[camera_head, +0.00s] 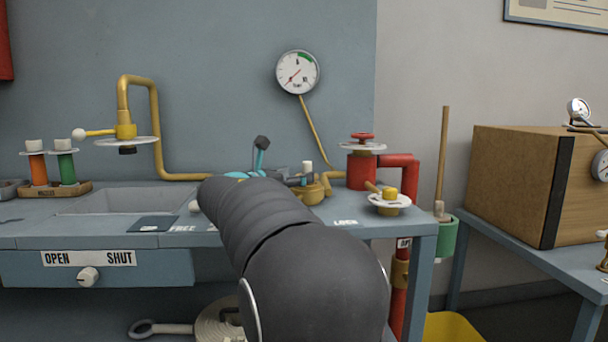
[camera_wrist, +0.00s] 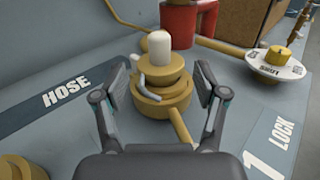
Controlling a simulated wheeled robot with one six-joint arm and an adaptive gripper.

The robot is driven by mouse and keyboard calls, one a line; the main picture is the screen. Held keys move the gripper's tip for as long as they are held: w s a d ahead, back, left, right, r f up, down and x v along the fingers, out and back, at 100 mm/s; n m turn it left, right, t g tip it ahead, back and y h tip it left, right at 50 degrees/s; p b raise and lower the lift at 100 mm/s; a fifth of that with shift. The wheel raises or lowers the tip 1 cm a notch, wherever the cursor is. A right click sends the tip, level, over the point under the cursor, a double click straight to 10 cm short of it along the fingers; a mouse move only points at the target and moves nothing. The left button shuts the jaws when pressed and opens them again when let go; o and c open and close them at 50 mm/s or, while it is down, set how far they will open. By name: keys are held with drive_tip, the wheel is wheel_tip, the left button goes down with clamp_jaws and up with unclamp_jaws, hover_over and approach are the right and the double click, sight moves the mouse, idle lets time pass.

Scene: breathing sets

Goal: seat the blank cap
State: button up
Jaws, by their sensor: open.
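A brass fitting (camera_wrist: 160,98) with stepped round tiers stands on the bench in the wrist view. A piece with a white rounded top (camera_wrist: 159,45) sits on it; I take this for the blank cap, and cannot tell how fully it is seated. The white top (camera_head: 307,167) and brass body (camera_head: 314,193) also show in the head view. My gripper (camera_wrist: 165,78) is open, one finger on each side of the fitting, with gaps visible. A curved grey lever (camera_wrist: 148,87) lies on the fitting's near left side. My arm hides part of the bench in the head view.
A red pipe fitting (camera_head: 361,172) stands behind the brass one. A brass valve with a white disc (camera_wrist: 276,66) is to the right. Bench labels read HOSE (camera_wrist: 65,90) and LOCK (camera_wrist: 282,132). A sink (camera_head: 135,199) lies left; a wooden box (camera_head: 510,185) stands right.

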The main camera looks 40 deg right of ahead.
drive_tip(key=v, duration=0.7)
drive_tip(key=shift+a, duration=0.15)
drive_tip(key=shift+s, duration=0.1)
